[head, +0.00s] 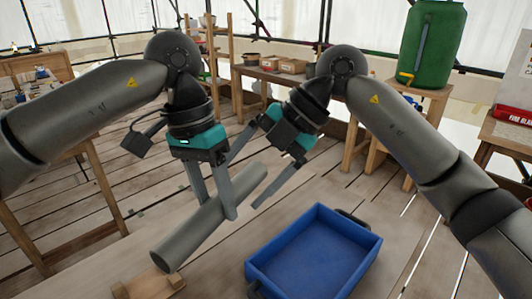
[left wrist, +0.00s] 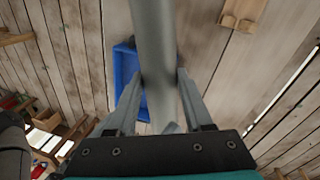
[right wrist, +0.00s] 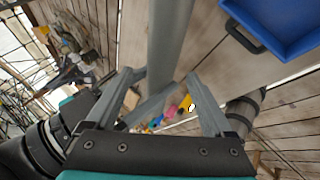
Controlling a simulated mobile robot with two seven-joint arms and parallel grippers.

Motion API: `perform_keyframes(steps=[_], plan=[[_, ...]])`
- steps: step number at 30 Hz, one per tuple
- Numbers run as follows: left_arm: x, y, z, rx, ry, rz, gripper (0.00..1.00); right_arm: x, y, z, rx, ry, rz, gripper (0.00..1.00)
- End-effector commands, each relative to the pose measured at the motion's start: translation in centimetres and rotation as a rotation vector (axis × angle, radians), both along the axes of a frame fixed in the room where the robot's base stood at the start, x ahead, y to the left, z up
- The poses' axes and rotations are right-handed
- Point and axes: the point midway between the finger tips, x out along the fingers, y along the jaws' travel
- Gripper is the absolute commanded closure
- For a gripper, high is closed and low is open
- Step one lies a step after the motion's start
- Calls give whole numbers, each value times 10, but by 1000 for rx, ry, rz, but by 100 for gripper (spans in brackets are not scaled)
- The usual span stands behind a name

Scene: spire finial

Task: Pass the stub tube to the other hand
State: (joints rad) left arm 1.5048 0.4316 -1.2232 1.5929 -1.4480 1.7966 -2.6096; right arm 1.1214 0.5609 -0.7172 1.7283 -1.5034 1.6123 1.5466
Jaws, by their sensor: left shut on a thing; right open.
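The grey stub tube (head: 190,238) is a plain cylinder held slanting above the work surface, its near end at lower left in the head view. My left gripper (head: 216,208) is shut on its middle, and the left wrist view shows the tube (left wrist: 154,50) between the two fingers. My right gripper (head: 243,185) is open at the tube's far end, with its fingers spread. In the right wrist view the tube (right wrist: 158,45) runs down between the open fingertips; whether they touch it I cannot tell.
A blue tray (head: 315,258) with dark handles stands right of the tube. A small wooden block piece (head: 150,287) lies below the tube's near end. A green tank (head: 432,45) stands on a table at back right. The plank surface between tube and tray is clear.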

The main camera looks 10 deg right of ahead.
Motion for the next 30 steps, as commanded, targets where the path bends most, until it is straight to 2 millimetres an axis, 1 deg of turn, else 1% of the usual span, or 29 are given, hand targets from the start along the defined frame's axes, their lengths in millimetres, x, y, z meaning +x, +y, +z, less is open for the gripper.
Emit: perform_keyframes(steps=[1,3,7,12,19,30], plan=[[0,0,1,-1,-2,0,100,-1,6,-7,1,1,2,14],[0,0,1,-1,-2,0,100,0,12,-14,2,1,1,14],[0,0,1,-1,-2,0,100,0,20,-24,2,0,2,14],[0,0,1,-1,-2,0,100,0,24,-28,2,-1,1,14],[0,0,1,-1,-2,0,100,0,24,-29,2,-1,1,14],[0,0,1,-1,-2,0,100,0,24,-28,2,-1,0,55]])
